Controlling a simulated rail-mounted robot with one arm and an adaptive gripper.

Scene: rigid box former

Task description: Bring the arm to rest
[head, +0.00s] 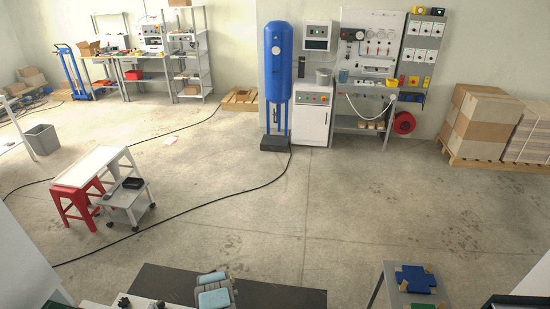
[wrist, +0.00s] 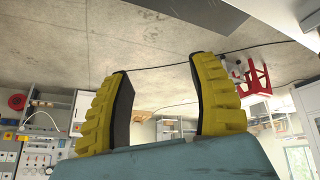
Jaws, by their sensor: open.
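My gripper (wrist: 162,68) shows in the wrist view with its two yellow ridged fingers spread wide apart. Nothing is between the fingers, and neither finger touches anything. The wrist view is upside down: the floor is at the top, and the wall equipment is at the lower left. The fingers point out over open floor. In the head view I cannot make out the yellow fingers.
In the head view, a dark surface (head: 280,294) lies at the bottom middle. A table with a blue box piece (head: 415,279) stands at lower right. A red stool (head: 75,205) and stacked cartons (head: 475,120) stand farther off. The middle floor is clear apart from a black cable (head: 215,202).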

